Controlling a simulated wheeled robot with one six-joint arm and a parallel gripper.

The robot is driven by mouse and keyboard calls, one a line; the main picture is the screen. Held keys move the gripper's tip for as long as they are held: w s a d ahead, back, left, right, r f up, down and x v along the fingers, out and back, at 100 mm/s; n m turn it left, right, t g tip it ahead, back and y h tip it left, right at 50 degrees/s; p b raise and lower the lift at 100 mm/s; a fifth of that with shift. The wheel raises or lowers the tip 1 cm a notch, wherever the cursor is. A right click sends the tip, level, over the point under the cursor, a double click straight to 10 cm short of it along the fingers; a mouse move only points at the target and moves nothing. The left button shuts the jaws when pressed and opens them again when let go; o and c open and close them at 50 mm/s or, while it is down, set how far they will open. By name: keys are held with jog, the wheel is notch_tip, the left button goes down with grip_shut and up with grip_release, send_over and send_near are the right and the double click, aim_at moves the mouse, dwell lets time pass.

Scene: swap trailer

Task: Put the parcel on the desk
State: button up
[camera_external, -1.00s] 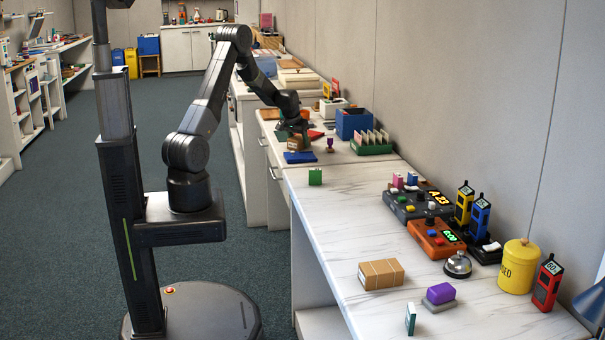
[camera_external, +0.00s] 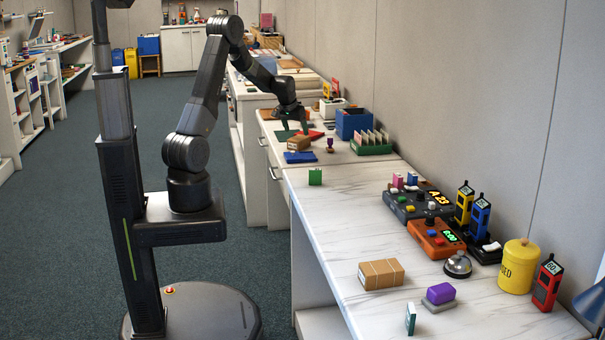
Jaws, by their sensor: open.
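A small brown parcel (camera_external: 299,143) sits on the desk top (camera_external: 345,157) in the middle of the view, close to its front-left edge and behind a blue pad. My gripper (camera_external: 294,127) is open and empty just above and behind this parcel, apart from it as far as I can tell. A second, larger brown parcel (camera_external: 381,274) with tape bands lies on the nearer marble counter (camera_external: 350,235), well away from my gripper.
Around the small parcel are a blue pad (camera_external: 300,157), a red flat item (camera_external: 315,135), a purple-topped stamp (camera_external: 330,144), a blue bin (camera_external: 353,123) and a green card holder (camera_external: 371,143). The marble counter's left-middle is mostly clear; devices (camera_external: 436,238) stand along its wall side.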

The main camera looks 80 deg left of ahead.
jog(key=v, duration=0.5)
jog(key=shift+s+r, duration=0.1)
jog(key=shift+r, duration=0.15)
dwell(2.8)
